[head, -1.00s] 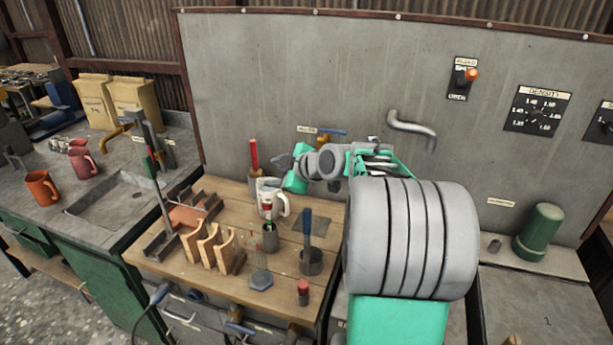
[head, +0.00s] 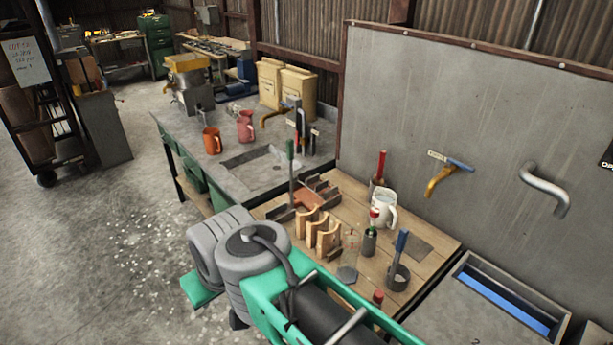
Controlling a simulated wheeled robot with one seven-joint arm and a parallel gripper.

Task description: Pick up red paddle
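A red upright handle (head: 381,164) stands in a dark holder at the back of the wooden bench top (head: 420,270), beside a white mug (head: 385,207). I cannot tell whether this is the red paddle, as no clear paddle shape shows. A flat reddish piece (head: 310,198) lies among dark blocks at the bench's left. My arm's grey and green links fill the lower middle. My gripper is not visible.
A blue-handled tool (head: 401,241) stands in a dark cup, and a wooden rack (head: 325,236) sits left of it. A green handle (head: 291,150) stands upright near the sink counter. An open trough (head: 500,294) lies right.

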